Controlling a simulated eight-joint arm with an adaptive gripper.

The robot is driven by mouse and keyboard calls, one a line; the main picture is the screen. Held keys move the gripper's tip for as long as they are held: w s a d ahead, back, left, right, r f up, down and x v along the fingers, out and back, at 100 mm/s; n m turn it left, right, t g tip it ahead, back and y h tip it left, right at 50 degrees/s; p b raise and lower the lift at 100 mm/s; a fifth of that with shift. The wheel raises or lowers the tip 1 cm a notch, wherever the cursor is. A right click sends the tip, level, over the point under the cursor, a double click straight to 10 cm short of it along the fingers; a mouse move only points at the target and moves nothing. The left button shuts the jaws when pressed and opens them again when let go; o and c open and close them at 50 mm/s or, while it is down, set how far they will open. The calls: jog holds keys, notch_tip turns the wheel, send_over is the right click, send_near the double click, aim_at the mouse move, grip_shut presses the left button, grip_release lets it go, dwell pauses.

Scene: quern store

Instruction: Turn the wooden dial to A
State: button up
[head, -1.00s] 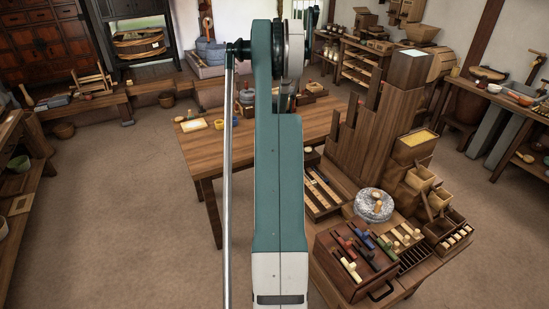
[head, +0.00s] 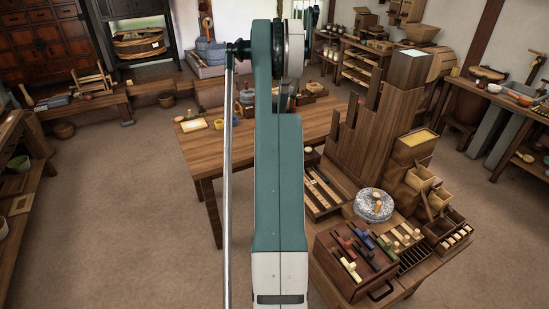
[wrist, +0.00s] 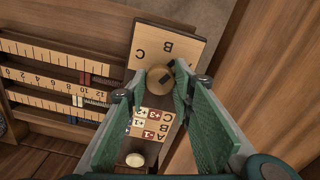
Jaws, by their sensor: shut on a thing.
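The wooden dial (wrist: 159,79) shows in the wrist view as a round brown knob with a dark mark on its top. It sits at the lower edge of a pale lettered plate (wrist: 153,45), where the letters C and B can be read upside down. Where the dial points is hard to tell. In the head view my arm hides the gripper and the dial.
A small card (wrist: 152,124) with A, B, C and signed numbers lies below the dial, with a pale round knob (wrist: 135,159) under it. Numbered scales with sliders (wrist: 60,80) are at left. A tall stepped wooden tower (head: 385,125) stands on the right table.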

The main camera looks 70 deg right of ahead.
jog(key=m, duration=0.5)
jog(key=shift+m, duration=0.3)
dwell(0.4)
jog(key=o, duration=0.9)
jog(key=shift+r, duration=0.15)
notch_tip(320, 180, up, 12)
dwell(0.5)
dwell(0.4)
